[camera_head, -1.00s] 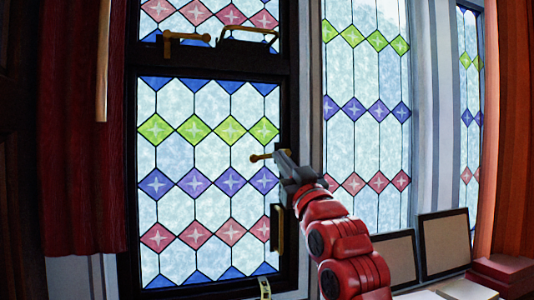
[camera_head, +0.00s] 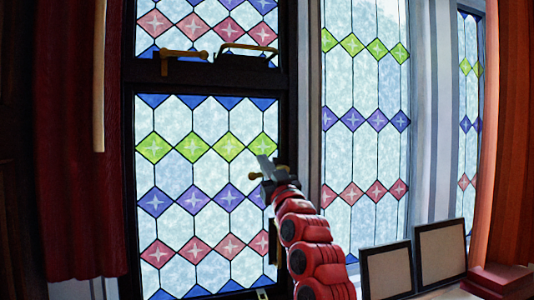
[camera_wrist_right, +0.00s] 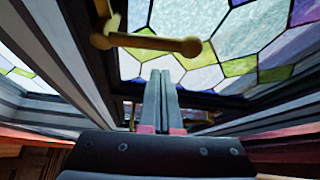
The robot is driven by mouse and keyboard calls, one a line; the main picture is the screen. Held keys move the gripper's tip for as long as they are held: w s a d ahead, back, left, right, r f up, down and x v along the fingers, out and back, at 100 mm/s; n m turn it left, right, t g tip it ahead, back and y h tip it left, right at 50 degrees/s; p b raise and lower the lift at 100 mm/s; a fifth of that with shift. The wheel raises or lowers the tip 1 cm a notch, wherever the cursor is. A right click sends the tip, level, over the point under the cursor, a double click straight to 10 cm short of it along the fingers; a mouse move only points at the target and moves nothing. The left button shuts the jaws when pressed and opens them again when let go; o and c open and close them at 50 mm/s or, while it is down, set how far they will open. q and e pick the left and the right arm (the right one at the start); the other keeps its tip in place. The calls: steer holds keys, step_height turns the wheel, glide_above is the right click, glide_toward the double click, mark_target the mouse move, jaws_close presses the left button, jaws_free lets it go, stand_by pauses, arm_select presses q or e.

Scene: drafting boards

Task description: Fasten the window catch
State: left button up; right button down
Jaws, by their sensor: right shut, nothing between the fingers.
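A small brass window catch sits on the dark frame at the right side of the lower stained-glass window (camera_head: 180,175). Its knob (camera_head: 254,176) points left, and my right gripper (camera_head: 263,162) covers its middle. The right wrist view shows the brass catch (camera_wrist_right: 145,42) lying across, with a round end at right. My right gripper's fingers (camera_wrist_right: 160,76) are shut and empty, with their tips close to the bar. I cannot tell whether they touch it. My left gripper is not in view.
Another brass lever (camera_head: 184,54) and a brass handle (camera_head: 245,50) are on the dark rail above. A red curtain (camera_head: 75,150) hangs at left, an orange one (camera_head: 515,140) at right. Framed boards (camera_head: 440,253) stand at lower right.

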steer(key=shift+w+d+f+p, duration=0.15)
steer(key=shift+f+p, duration=0.1)
steer(key=shift+f, duration=0.3)
steer(key=shift+w+f+p, duration=0.1)
steer(key=shift+f+p, duration=0.15)
steer(key=shift+f, duration=0.3)
